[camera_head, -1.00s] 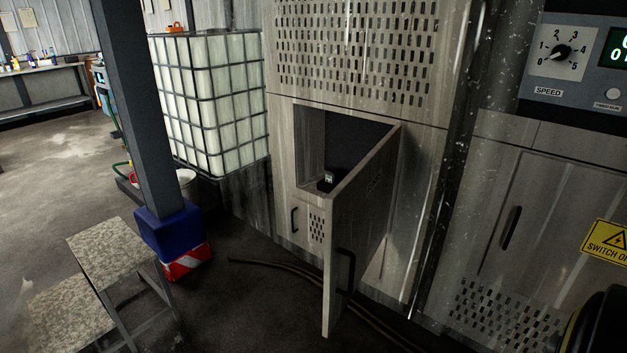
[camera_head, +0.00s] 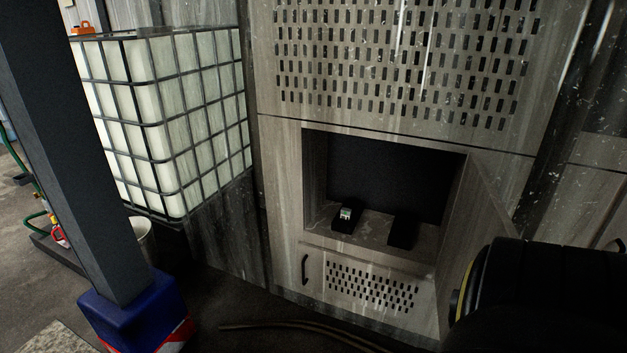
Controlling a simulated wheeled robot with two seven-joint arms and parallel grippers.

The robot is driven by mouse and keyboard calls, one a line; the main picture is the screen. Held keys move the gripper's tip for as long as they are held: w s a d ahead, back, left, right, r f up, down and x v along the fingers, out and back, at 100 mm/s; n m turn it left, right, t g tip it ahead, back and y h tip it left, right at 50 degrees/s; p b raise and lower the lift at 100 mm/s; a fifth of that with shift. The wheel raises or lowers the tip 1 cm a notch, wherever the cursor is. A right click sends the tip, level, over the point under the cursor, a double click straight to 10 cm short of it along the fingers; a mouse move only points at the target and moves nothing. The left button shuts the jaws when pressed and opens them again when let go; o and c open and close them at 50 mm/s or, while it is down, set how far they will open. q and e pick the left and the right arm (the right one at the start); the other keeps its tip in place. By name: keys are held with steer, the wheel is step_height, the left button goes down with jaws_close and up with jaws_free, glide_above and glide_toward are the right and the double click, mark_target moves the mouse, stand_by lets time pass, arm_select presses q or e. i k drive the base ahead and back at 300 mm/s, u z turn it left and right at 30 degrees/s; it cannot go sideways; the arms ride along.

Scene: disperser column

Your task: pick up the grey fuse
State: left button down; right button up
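A small fuse-like piece (camera_head: 346,213) with a pale, greenish-white face sits in a black holder inside the open cabinet compartment, on the left of its floor. It is too small for me to be sure of its grey colour. A second black holder (camera_head: 402,232) stands to its right, and I see no fuse in it. The compartment (camera_head: 375,175) is open at the front. Its door (camera_head: 470,215) is swung out to the right. Neither of my grippers is in view.
A dark rounded part of my arm covers the lower right and hides part of the door. A blue-based pillar (camera_head: 133,303) stands at the left, before a white caged tank (camera_head: 165,115). A cable (camera_head: 270,327) lies on the floor below the cabinet.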

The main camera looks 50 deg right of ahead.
mark_target(346, 214)
steer(key=i, duration=0.55)
steer(key=z, duration=2)
steer(key=i, duration=1.65)
